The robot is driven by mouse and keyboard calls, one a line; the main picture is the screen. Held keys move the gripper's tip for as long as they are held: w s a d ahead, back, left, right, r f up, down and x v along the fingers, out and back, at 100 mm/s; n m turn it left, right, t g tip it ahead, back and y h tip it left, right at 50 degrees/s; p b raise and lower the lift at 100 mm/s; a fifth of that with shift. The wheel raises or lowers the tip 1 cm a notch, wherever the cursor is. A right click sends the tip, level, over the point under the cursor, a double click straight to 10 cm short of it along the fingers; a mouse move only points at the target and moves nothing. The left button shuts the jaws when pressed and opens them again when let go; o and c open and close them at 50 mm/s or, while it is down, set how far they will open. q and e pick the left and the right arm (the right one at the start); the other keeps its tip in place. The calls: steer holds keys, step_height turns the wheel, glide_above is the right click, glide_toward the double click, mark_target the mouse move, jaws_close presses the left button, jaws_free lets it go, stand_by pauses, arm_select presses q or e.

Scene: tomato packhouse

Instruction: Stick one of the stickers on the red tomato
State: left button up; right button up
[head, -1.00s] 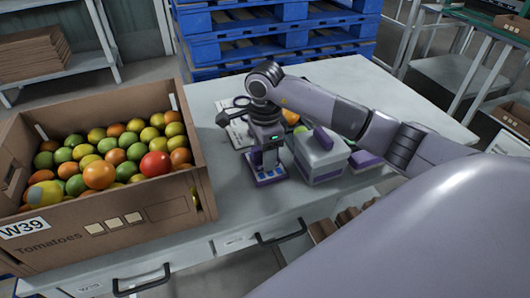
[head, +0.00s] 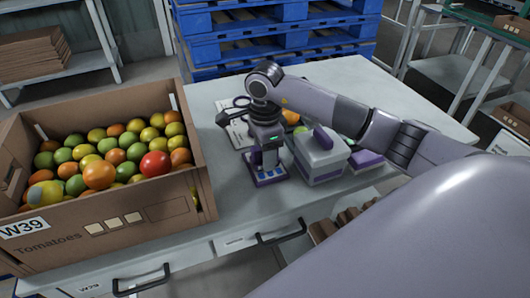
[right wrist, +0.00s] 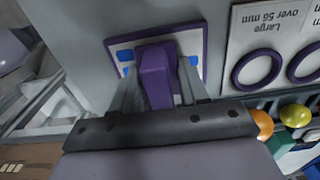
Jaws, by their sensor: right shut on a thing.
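The red tomato (head: 155,164) lies on top of the others near the right side of the tomato box in the head view. A white sticker plate with a purple rim (head: 268,183) and blue stickers (head: 268,173) lies on the table; blue patches also show in the right wrist view (right wrist: 190,61). My right gripper (head: 267,163) points down over this plate. In the right wrist view its fingers (right wrist: 157,85) are closed on an upright purple piece (right wrist: 155,72) that hides the middle of the plate. Whether this piece joins the plate is unclear. My left gripper is out of view.
The cardboard tomato box (head: 150,218) stands left of the plate, with a gap between. A grey device with purple parts (head: 318,160) stands close right of the gripper. A card with purple rings (right wrist: 270,45) lies near the plate. Drawer handles (head: 282,232) face the front.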

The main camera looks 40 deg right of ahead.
steer(key=shift+r+p, duration=2.45)
steer(key=shift+r, duration=1.05)
steer(key=shift+a, duration=0.1)
